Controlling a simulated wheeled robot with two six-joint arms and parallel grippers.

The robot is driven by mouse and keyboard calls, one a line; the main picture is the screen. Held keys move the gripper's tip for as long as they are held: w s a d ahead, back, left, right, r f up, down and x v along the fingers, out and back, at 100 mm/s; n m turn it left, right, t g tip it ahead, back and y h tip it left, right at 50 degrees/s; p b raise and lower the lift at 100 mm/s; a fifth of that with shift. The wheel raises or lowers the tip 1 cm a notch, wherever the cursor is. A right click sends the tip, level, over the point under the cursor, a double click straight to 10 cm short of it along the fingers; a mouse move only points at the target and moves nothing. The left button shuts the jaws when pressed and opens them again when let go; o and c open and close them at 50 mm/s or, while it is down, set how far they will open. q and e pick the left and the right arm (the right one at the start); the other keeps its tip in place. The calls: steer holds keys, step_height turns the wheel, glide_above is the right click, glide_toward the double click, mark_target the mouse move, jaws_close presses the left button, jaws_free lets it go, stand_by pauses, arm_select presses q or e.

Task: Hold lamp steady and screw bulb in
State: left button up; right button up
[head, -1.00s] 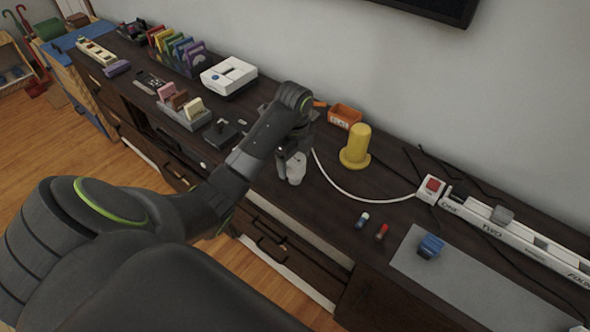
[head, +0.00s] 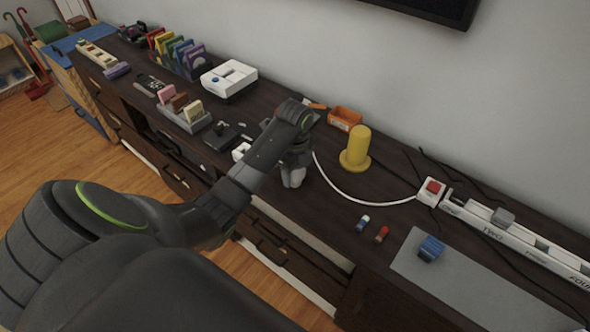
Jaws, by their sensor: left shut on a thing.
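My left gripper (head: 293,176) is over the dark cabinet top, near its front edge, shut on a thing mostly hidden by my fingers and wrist. A white cord (head: 362,200) runs from the red switch box to this spot, so the held thing looks like the lamp. The lamp's shape and tilt cannot be made out. I cannot pick out the bulb for certain. A small white thing (head: 240,152) shows just left of my left forearm. My right gripper is not in view.
A yellow peg on a round base (head: 357,149) and an orange bin (head: 345,117) stand behind the gripper. A switch box (head: 431,191), blue block (head: 431,247), grey mat (head: 470,285) and two small capped items (head: 382,234) lie to the right. Cabinet top between is clear.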

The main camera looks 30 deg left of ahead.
arm_select(q)
steer(key=shift+c, duration=0.4)
steer(key=shift+r, duration=0.2)
step_height(320, 180, up, 5)
steer(key=shift+w+r+p, duration=0.1)
steer(key=shift+p, duration=0.7)
step_height(320, 180, up, 3)
steer(key=p, duration=0.3)
steer(key=shift+r+p, duration=0.7)
steer(key=shift+p, duration=0.05)
steer(key=shift+a, duration=0.1)
